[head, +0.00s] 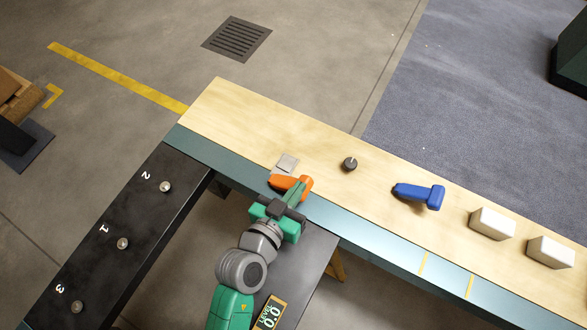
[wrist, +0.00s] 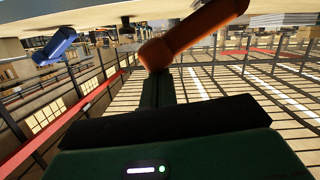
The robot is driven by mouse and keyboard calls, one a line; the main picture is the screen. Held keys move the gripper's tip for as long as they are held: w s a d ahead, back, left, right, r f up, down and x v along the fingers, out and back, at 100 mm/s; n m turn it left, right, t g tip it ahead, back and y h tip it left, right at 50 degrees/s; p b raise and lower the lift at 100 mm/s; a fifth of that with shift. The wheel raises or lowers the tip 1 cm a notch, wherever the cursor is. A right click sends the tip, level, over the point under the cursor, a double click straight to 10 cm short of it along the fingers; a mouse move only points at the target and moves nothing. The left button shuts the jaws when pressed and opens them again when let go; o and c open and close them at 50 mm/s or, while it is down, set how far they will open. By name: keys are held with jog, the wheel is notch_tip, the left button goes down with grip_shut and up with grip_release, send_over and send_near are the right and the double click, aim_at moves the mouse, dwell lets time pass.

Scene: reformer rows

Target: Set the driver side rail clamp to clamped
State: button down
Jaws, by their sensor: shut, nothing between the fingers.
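Two lever-like handles are on the pale wooden bench top. An orange handle (head: 282,183) lies near the front edge, and a blue handle (head: 412,192) lies further right. I cannot tell from the pictures which one is the driver side rail clamp. My gripper (head: 297,195) is shut and empty at the orange handle, its tips partly overlapping it in the head view. In the wrist view the orange handle (wrist: 195,35) runs diagonally just beyond my fingertips (wrist: 158,84); I cannot tell whether they touch. The blue handle (wrist: 55,46) shows at upper left there.
A square metal plate (head: 287,162) and a black knob (head: 350,164) sit behind the orange handle. Two white blocks (head: 491,223) stand at the right. A black panel (head: 105,240) with numbered knobs is at left. A level display (head: 269,315) reads 0.0.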

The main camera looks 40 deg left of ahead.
jog(key=r+p, duration=0.2)
jog(key=r, duration=0.1)
jog(key=r+p, duration=0.1)
jog(key=p, duration=0.1)
jog(key=shift+a+r, duration=0.25)
jog(key=shift+r, duration=0.15)
jog(key=f+v, duration=0.1)
jog(key=v, duration=0.9)
jog(key=shift+b, duration=0.35)
jog(key=shift+s+a, duration=0.15)
